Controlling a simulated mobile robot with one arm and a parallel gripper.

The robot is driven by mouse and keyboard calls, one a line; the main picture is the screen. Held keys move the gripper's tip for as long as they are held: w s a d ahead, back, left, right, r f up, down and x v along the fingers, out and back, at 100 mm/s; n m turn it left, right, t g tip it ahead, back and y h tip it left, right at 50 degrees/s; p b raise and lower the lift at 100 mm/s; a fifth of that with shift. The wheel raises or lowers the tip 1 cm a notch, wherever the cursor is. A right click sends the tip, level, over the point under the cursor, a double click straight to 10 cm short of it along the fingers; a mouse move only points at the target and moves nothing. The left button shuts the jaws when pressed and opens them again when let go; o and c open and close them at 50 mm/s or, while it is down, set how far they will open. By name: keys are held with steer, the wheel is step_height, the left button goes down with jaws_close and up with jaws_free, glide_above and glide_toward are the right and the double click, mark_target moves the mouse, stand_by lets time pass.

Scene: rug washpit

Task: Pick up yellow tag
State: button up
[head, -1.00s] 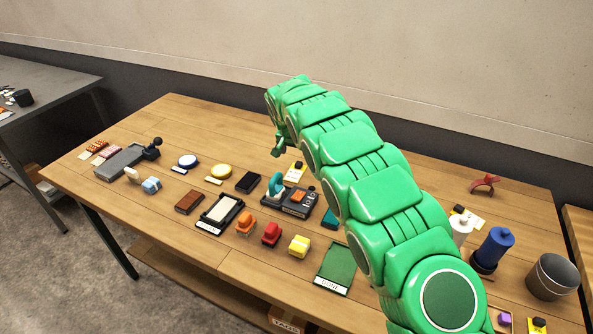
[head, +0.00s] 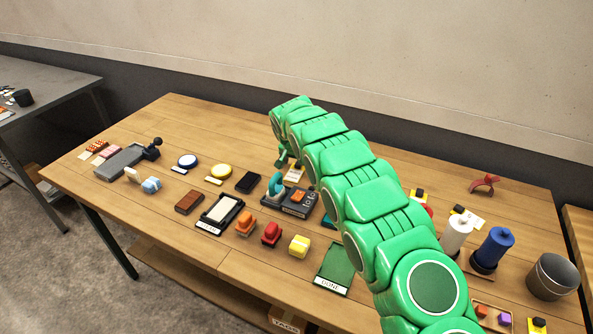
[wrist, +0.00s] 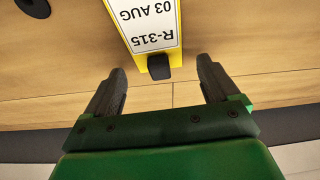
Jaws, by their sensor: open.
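The yellow tag (wrist: 150,22) lies on the table in the wrist view, with a white label reading "R-315 03 AUG" and a dark block at its near end. Its far part is cut off by the frame edge. In the head view, the tag (head: 294,174) is partly hidden by my arm. My gripper (wrist: 160,82) is open and empty. The tag's dark block shows between its two fingertips in the picture, touching neither. In the head view my gripper (head: 282,160) is just left of the tag.
A stamp machine (head: 297,204) stands close in front of the tag, with a black pad (head: 249,182) to its left. Other yellow tags (head: 538,326) lie at the right. Spools (head: 494,249) and a grey bin (head: 552,277) stand there too. The table behind my gripper is clear.

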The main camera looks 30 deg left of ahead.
mark_target(298, 164)
steer(key=shift+w+f, duration=0.1)
steer(key=shift+f, duration=0.1)
steer(key=c, duration=1.1)
steer(key=shift+r, duration=0.1)
steer(key=shift+r, duration=1.65)
steer(key=shift+s+d+r, duration=0.35)
steer(key=shift+s+r, duration=0.1)
steer(key=shift+s, duration=0.05)
steer(key=shift+s+d+r, duration=1.2)
steer(key=shift+s+r, duration=0.25)
steer(key=shift+s, duration=0.3)
steer(key=shift+s+d+r, duration=1.25)
steer(key=shift+s+r, duration=0.15)
steer(key=shift+s, duration=0.35)
steer(key=shift+s+d+r, duration=1.2)
steer(key=shift+s+r, duration=0.25)
steer(key=shift+s, duration=0.3)
